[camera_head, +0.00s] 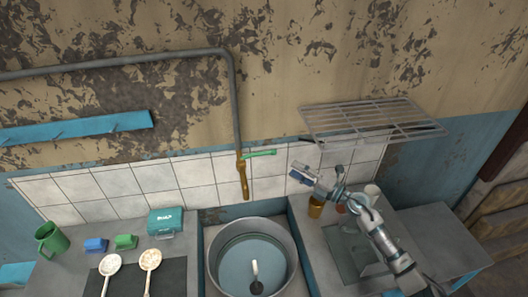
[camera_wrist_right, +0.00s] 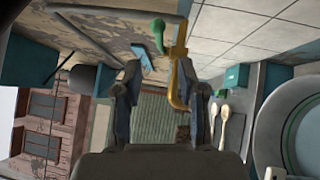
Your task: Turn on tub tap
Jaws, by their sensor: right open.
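The brass tap (camera_head: 243,182) hangs at the end of a grey wall pipe, with its spout pointing down. Its green handle (camera_head: 262,153) sticks out sideways to the right. The round metal tub (camera_head: 213,245) stands below it. My right gripper (camera_head: 298,173) is open and empty, right of the tap and a little below the handle, apart from both. In the right wrist view, the brass tap (camera_wrist_right: 177,75) and green handle (camera_wrist_right: 158,34) show beyond the open fingers (camera_wrist_right: 163,95). My left gripper is not in view.
A wire rack (camera_head: 370,118) juts from the wall above my right arm. An orange jar (camera_head: 316,207) and utensils stand close below that arm. On the left counter are a green mug (camera_head: 51,239), a teal box (camera_head: 165,221) and two ladles. The wall between gripper and handle looks clear.

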